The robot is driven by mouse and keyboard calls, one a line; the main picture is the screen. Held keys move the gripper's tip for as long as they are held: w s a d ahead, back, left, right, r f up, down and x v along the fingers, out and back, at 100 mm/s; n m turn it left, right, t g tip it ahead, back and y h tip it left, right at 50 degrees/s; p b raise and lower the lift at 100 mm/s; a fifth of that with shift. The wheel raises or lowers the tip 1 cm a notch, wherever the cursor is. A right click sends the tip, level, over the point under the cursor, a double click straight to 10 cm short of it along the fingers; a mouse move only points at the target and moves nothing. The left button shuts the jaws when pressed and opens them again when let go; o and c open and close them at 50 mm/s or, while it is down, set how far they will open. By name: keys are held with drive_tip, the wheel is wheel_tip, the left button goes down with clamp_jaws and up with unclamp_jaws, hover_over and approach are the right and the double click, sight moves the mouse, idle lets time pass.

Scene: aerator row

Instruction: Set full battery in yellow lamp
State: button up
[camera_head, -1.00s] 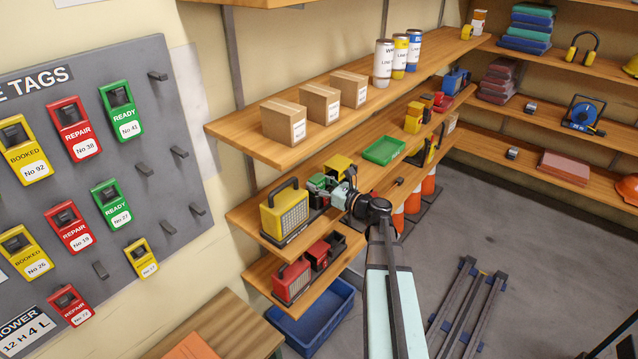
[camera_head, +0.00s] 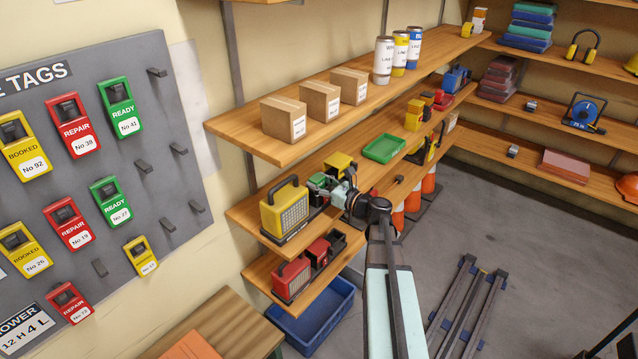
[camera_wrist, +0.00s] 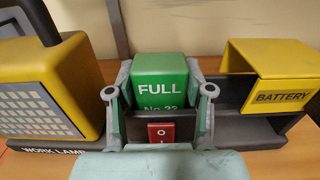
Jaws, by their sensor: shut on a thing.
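The yellow work lamp (camera_head: 285,209) stands on the middle shelf; its head also shows at the left of the wrist view (camera_wrist: 52,92). My gripper (camera_wrist: 158,92) is shut on the green full battery (camera_wrist: 161,72), with a finger on each side of it. The battery is upright at the lamp's dark base, between the lamp head and the yellow battery cover (camera_wrist: 270,72). A red switch (camera_wrist: 160,133) sits in front of it. The battery's lower part is hidden, so I cannot tell whether it rests fully down. In the head view my gripper (camera_head: 330,188) is small beside the lamp.
A red lamp (camera_head: 292,278) stands on the shelf below. Cardboard boxes (camera_head: 320,101) stand on the shelf above. A green tray (camera_head: 384,149) lies farther along the middle shelf. A blue crate (camera_head: 315,315) sits under the shelves.

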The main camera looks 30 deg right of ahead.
drive_tip(key=shift+f, duration=0.25)
drive_tip(key=o, duration=1.4)
drive_tip(key=shift+c, duration=0.2)
